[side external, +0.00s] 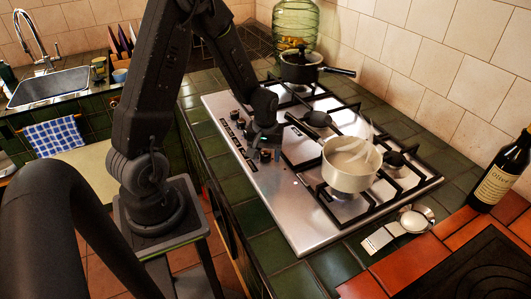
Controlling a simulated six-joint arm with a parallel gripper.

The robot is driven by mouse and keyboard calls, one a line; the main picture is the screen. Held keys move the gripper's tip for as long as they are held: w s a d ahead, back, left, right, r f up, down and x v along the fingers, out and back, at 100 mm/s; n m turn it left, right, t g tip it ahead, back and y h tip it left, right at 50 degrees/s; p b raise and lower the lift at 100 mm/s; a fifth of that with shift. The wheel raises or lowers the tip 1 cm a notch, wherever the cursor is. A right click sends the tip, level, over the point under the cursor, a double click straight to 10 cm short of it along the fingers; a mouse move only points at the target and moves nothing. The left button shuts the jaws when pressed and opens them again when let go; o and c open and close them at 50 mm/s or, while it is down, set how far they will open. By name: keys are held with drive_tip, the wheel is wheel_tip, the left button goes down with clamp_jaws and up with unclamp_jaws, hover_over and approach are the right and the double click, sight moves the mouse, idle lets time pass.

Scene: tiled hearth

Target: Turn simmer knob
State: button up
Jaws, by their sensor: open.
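The steel gas hob (305,218) has a row of dark knobs along its left edge. One knob (265,156) sits at the near end of the row, and others (237,120) lie farther back. No label shows which one is the simmer knob. My gripper (264,138) is open and low over the knob row, close to the near knobs. My arm and gripper partly hide the knobs there. I cannot tell whether the fingers touch or surround a knob.
A cream pot (350,171) stands on the near burner, with pale steam above it. A dark pan (299,68) stands on the far burner. A spoon rest (417,218) and a bottle (499,172) are at the right. Green tiles (272,252) in front are clear.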

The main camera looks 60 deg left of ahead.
drive_tip(key=c, duration=0.9)
drive_tip(key=shift+m, duration=0.4)
drive_tip(key=m, duration=0.4)
drive_tip(key=shift+m, duration=0.3)
drive_tip(key=shift+d+m, duration=0.1)
drive_tip(key=shift+m, duration=2.2)
drive_tip(key=o, duration=0.9)
